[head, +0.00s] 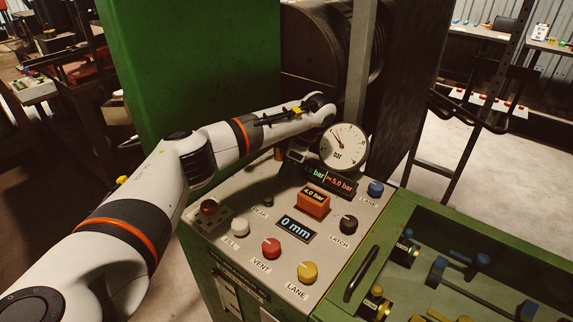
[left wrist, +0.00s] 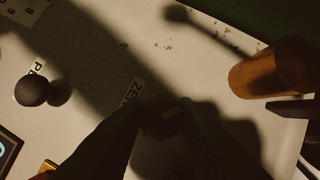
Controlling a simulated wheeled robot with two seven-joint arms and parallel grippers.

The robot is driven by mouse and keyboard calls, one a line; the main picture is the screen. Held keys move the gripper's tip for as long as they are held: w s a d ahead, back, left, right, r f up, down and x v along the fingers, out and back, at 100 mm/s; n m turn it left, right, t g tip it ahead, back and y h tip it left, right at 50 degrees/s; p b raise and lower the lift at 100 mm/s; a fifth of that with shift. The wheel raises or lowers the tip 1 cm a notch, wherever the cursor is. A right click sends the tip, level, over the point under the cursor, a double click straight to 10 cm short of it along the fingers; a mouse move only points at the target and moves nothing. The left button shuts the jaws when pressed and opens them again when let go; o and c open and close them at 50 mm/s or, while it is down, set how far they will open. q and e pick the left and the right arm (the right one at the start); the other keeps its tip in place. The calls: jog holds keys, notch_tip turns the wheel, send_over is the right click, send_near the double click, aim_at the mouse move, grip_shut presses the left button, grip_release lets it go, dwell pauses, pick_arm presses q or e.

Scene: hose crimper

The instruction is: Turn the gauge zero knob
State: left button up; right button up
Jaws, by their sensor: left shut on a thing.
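The gauge zero knob (left wrist: 160,115) is a dark round shape in the left wrist view, beside a label whose visible letters read "ZE". My left gripper (left wrist: 160,108) is shut on it, with a dark finger on either side. Shadow and the fingers hide most of the knob. In the head view my left gripper (head: 298,155) is low over the panel's back edge, left of the round white gauge (head: 344,146). The knob itself is hidden there. The gauge's thin needle points to the upper left. My right gripper is in neither view.
A copper-coloured cylinder (left wrist: 265,72) stands close to the gripper. A dark round knob (left wrist: 32,90) is to the left. The panel (head: 235,254) carries red, white, yellow, black and blue knobs, an orange block (head: 313,204) and displays. A green-framed tray (head: 440,270) lies right.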

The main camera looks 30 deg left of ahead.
pick_arm(q)
jog(key=shift+n, duration=0.6)
jog(key=o, duration=1)
jog(key=b+v, duration=0.1)
jog(key=v, duration=1.1)
jog(key=shift+w+a+b, duration=0.2)
jog(key=shift+w+b, duration=0.1)
jog(key=shift+b, duration=0.05)
